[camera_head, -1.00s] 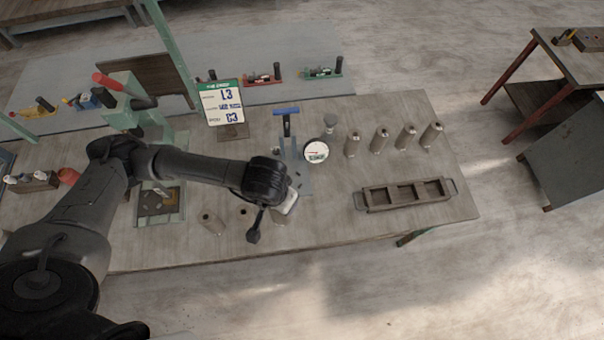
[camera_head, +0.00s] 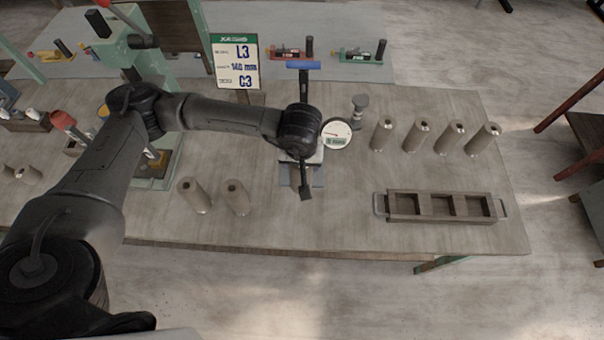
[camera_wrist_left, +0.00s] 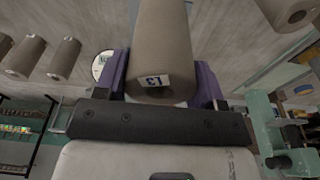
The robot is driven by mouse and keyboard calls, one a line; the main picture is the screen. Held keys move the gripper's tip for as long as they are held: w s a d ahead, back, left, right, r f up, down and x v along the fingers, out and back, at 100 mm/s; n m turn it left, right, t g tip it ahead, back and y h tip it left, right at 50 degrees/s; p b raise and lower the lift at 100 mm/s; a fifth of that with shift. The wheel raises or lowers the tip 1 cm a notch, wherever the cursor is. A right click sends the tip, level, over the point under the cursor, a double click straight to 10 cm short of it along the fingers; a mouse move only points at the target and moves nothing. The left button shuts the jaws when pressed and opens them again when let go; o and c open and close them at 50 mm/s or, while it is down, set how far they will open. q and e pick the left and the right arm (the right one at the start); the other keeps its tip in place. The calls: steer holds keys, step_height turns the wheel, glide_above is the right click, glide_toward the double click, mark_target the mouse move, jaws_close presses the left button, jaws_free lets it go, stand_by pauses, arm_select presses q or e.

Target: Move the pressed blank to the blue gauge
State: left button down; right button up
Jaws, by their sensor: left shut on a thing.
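The pressed blank (camera_wrist_left: 160,38) is a grey-brown clay cylinder with a white label reading L3. My left gripper (camera_wrist_left: 162,78) is shut on it, one purple finger on each side. In the head view my left wrist hangs over the blue gauge, in front of its blue-grey base; the fingers and blank are hidden there. The blue gauge (camera_head: 303,66) shows its blue top bar on a dark post and a round white dial (camera_head: 336,134) to the right. I cannot tell whether the blank touches the gauge. My right gripper is not in view.
Two cylinders (camera_head: 236,197) stand left of the gauge, several (camera_head: 421,134) to its right. A wooden tray with three empty compartments (camera_head: 379,206) lies front right. A sign (camera_head: 235,62) reading L3, 140 mm, C3 stands behind. A green press (camera_head: 128,50) is at left.

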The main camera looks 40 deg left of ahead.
arm_select(q)
steer(key=shift+w+a+f+b, duration=0.3)
steer(key=shift+w+f, duration=0.1)
steer(key=shift+f, duration=0.1)
steer(key=w+a+f+p, duration=0.1)
steer(key=w+a+f, duration=0.6)
steer(key=f, duration=0.3)
steer(key=shift+w+a+f, duration=0.15)
steer(key=shift+w+f, duration=0.25)
steer(key=shift+w, duration=0.5)
steer(key=shift+f, duration=0.1)
steer(key=shift+c, duration=1)
jaws_free()
steer(key=shift+f, duration=0.1)
step_height(320, 180, up, 12)
steer(key=s+d, duration=0.1)
steer(key=shift+s+b, duration=0.25)
steer(key=shift+b, duration=0.05)
